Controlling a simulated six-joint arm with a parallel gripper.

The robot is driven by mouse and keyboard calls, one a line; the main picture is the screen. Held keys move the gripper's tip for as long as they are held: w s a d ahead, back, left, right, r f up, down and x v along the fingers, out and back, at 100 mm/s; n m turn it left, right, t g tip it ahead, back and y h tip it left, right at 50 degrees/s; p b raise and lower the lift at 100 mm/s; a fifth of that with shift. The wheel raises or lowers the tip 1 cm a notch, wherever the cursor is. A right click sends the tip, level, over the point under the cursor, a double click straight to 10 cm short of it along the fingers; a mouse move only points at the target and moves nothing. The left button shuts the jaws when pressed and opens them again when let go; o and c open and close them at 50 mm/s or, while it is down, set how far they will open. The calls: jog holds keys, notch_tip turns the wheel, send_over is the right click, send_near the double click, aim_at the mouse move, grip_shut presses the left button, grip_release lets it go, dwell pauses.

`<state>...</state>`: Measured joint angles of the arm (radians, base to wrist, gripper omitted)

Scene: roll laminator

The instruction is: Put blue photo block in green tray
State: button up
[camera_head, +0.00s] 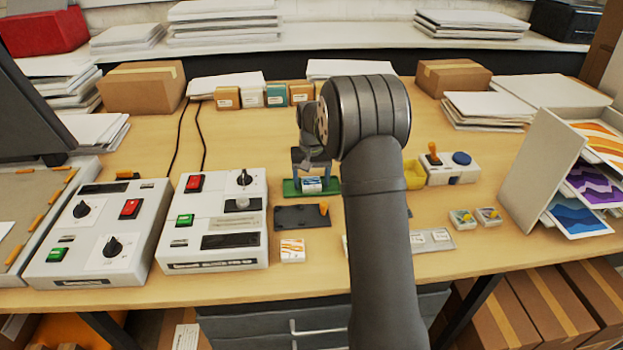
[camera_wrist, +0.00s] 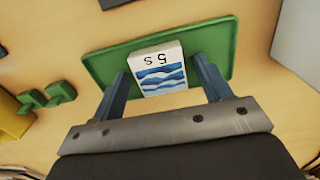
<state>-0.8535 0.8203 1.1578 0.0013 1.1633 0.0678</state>
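The blue photo block (camera_wrist: 158,72), white with blue wave stripes and "5 S" on its face, appears to rest on the green tray (camera_wrist: 218,38). The block (camera_head: 311,185) and tray (camera_head: 291,190) also show in the head view, left of my arm. My gripper (camera_wrist: 163,78) is above the tray, its two blue fingers on either side of the block. A gap shows at the right finger; the left finger is close to the block, and contact there is unclear. The gripper (camera_head: 311,180) looks open. Its body hides part of the block's near side.
A dark plate (camera_head: 300,217) with an orange peg and an orange-striped block (camera_head: 292,250) lie in front of the tray. Control boxes (camera_head: 215,225) stand at left. A yellow holder (camera_head: 414,175) and a white joystick box (camera_head: 452,168) are at right.

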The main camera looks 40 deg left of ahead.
aim_at(311, 182)
notch_tip(311, 182, up, 12)
jog(key=shift+r, duration=0.2)
dwell(0.4)
jog(key=shift+f, duration=0.1)
notch_tip(311, 182, down, 12)
jog(key=shift+f, duration=0.1)
jog(key=shift+r, duration=1.9)
jog(key=shift+f, duration=0.1)
